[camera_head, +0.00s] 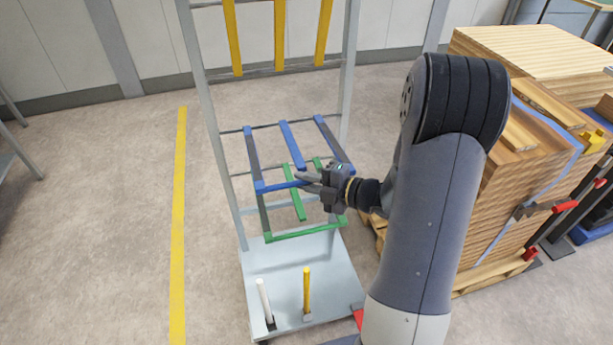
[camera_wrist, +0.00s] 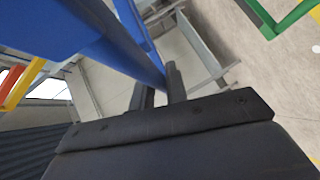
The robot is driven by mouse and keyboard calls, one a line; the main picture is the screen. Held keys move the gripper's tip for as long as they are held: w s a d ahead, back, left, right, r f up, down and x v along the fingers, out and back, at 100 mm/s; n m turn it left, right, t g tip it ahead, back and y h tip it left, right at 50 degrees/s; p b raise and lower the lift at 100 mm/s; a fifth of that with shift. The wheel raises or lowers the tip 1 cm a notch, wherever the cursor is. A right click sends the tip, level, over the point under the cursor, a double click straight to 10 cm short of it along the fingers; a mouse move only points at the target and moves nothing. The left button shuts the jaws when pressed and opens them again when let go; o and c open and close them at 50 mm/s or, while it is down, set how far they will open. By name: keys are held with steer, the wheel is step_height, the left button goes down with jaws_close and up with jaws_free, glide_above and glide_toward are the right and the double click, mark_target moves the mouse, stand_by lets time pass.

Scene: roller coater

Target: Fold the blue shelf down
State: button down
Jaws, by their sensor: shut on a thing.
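The blue shelf (camera_head: 287,131) is a frame of blue bars on the grey metal rack. In the head view it stands out roughly level from the uprights, above the green shelf (camera_head: 305,233). My gripper (camera_head: 300,181) is at the shelf's front bar, near its middle. In the wrist view a wide blue bar (camera_wrist: 110,40) runs close before my gripper (camera_wrist: 160,90), and the fingers are shut on it. The exact contact is partly hidden by the gripper body.
Yellow bars (camera_head: 280,35) stand upright higher on the rack. The rack's base plate (camera_head: 285,265) carries a white post and a yellow post (camera_head: 307,290). Stacked wooden boards (camera_head: 510,180) stand close on the right.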

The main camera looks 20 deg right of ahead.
steer(key=shift+w+r+p, duration=0.1)
steer(key=shift+r+p, duration=0.5)
steer(key=shift+r, duration=0.05)
steer(key=shift+f, duration=0.15)
steer(key=c, duration=1.4)
jaws_free()
steer(key=v, duration=1)
steer(key=shift+s+d+p, duration=0.25)
steer(key=shift+d+p, duration=0.05)
steer(key=shift+p, duration=0.1)
